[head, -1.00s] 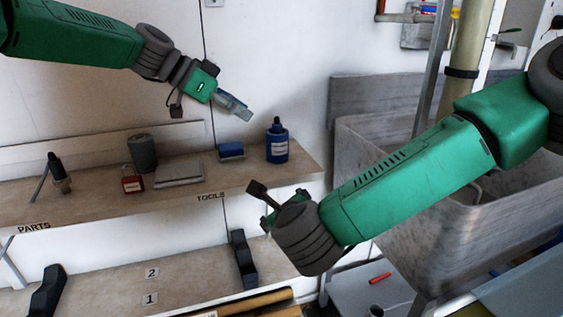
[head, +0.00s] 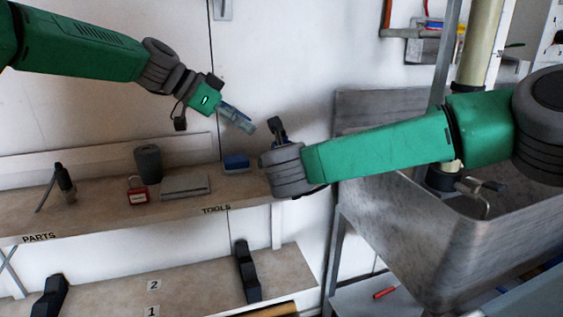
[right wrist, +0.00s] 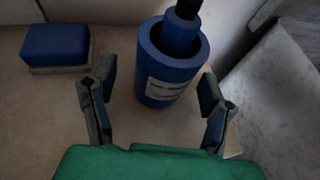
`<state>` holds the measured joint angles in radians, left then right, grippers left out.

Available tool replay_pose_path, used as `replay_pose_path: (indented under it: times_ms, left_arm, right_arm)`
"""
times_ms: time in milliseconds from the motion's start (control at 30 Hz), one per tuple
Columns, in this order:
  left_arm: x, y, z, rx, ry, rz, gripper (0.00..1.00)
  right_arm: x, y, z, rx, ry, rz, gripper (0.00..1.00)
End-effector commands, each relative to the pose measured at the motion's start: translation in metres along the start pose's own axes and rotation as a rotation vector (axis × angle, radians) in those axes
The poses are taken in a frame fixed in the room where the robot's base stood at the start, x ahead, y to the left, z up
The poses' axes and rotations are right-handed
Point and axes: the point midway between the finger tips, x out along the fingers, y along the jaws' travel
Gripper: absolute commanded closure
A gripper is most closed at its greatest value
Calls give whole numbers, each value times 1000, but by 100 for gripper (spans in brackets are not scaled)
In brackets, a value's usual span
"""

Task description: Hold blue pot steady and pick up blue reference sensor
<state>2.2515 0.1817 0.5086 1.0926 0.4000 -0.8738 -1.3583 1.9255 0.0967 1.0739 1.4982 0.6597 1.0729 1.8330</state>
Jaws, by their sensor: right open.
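The blue pot (right wrist: 168,84), with a white label, stands on the shelf in the right wrist view. The blue reference sensor (right wrist: 177,36), with a dark top, sits upright inside it. My right gripper (right wrist: 158,72) is open, with one finger on each side of the pot's near part and visible room beside each finger. In the head view my right wrist hides the pot and sensor, and most of that gripper. My left gripper (head: 238,120) hangs in the air above the shelf, left of my right wrist. It holds nothing visible, and its finger gap cannot be made out.
On the shelf (head: 100,208) are a blue-topped block (head: 236,164), a grey flat box (head: 185,186), a dark grey cylinder (head: 148,163), a red padlock (head: 138,194) and a dark tool (head: 65,183). A grey sink (head: 460,235) stands at the right.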

Motion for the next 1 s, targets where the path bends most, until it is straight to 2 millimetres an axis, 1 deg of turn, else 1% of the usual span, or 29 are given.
replay_pose_path:
  times_ms: [33, 100, 200, 300, 633, 667, 700, 767, 800, 833, 1000]
  left_arm:
    - [0, 0, 0, 0, 0, 0, 66]
    - [0, 0, 0, 0, 0, 0, 66]
    - [0, 1, -1, 1, -1, 0, 66]
    - [1, 1, -1, 1, -1, 0, 66]
    - [0, 0, 0, 0, 0, 0, 66]
    - [0, 0, 0, 0, 0, 0, 66]
    - [0, 0, 0, 0, 0, 0, 66]
    - [0, 0, 0, 0, 0, 0, 66]
    - [0, 0, 0, 0, 0, 0, 66]
    - [0, 0, 0, 0, 0, 0, 66]
    - [0, 0, 0, 0, 0, 0, 66]
  right_arm:
    - [9, 0, 0, 2, -1, -2, 31]
    - [19, 0, 0, 0, 0, 0, 31]
    - [30, -1, 0, 1, -1, -1, 31]
    - [37, -1, 0, 1, 0, -1, 31]
    - [40, 0, 0, -1, 0, 1, 31]
    - [40, 0, 0, -1, 0, 1, 34]
    - [40, 0, 0, -1, 0, 1, 48]
    - [40, 0, 0, -1, 0, 1, 70]
    - [40, 0, 0, -1, 0, 1, 84]
    - [40, 0, 0, -1, 0, 1, 91]
    - [40, 0, 0, -1, 0, 1, 92]
